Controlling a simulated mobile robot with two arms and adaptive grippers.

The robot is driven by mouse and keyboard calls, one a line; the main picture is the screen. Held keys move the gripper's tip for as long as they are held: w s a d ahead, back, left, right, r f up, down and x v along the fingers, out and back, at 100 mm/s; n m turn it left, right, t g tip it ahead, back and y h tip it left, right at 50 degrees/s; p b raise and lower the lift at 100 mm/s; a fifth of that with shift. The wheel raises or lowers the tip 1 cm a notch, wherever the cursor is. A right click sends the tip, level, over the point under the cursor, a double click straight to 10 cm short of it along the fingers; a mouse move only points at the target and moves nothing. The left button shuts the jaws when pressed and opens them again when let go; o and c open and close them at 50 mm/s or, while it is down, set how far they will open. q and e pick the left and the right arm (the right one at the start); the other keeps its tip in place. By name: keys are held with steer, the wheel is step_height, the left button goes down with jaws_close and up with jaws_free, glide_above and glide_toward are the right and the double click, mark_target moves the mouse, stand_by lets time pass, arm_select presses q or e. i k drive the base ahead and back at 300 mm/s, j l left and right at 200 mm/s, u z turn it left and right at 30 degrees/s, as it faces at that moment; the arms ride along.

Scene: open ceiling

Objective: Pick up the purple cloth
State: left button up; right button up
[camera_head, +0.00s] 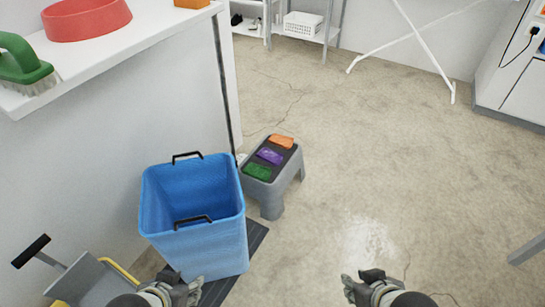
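The purple cloth (270,156) lies on the dark top of a small grey step stool (272,203), between an orange cloth (282,141) behind it and a green cloth (258,171) in front. My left gripper (187,285) is at the bottom edge, in front of the blue bin and well short of the stool. My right gripper (358,285) is at the bottom, right of the stool, over bare floor. Both are apart from the cloths. The fingers are too small and foreshortened to tell open from shut.
A tall blue bin (205,245) with black handles stands left of the stool on a dark mat (257,236). A white counter (120,50) holds a red bowl (86,17) and a green brush (20,62). A yellow-framed cart (85,283) is lower left.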

mark_target(274, 157)
steer(key=i+l+u, duration=0.15)
steer(key=u, duration=0.55)
steer(key=i+l+u, duration=0.2)
steer(key=l, duration=0.3)
steer(key=i+l+u, duration=0.15)
steer(key=l, duration=0.35)
steer(key=i+l+u, duration=0.2)
steer(key=l, duration=0.3)
steer(key=l+u, duration=0.2)
steer(key=l, duration=0.3)
